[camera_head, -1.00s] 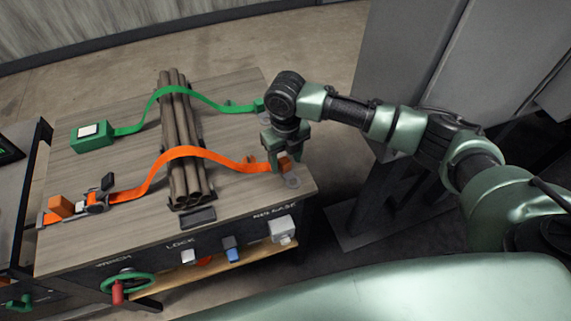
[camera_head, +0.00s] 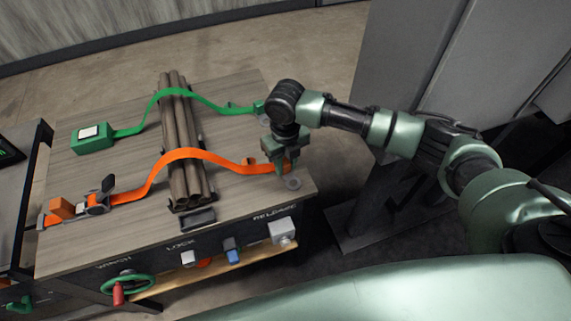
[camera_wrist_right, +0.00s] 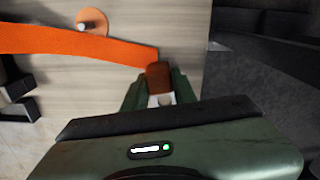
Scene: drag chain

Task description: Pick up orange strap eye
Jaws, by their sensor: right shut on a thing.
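The orange strap (camera_head: 215,160) arches over the bundle of pipes, and its right end lies near the table's right edge. The orange strap eye (camera_wrist_right: 158,75) is the block at that end, between my right gripper's fingers in the right wrist view. My right gripper (camera_head: 281,168) points down there and is shut on the eye; in the right wrist view its two green fingers (camera_wrist_right: 158,92) flank it. In the head view the fingers hide most of the eye. My left gripper is in neither view.
A green strap (camera_head: 210,98) runs behind. An orange ratchet (camera_head: 92,203) is at the left. Buttons and a green handwheel (camera_head: 127,284) line the front.

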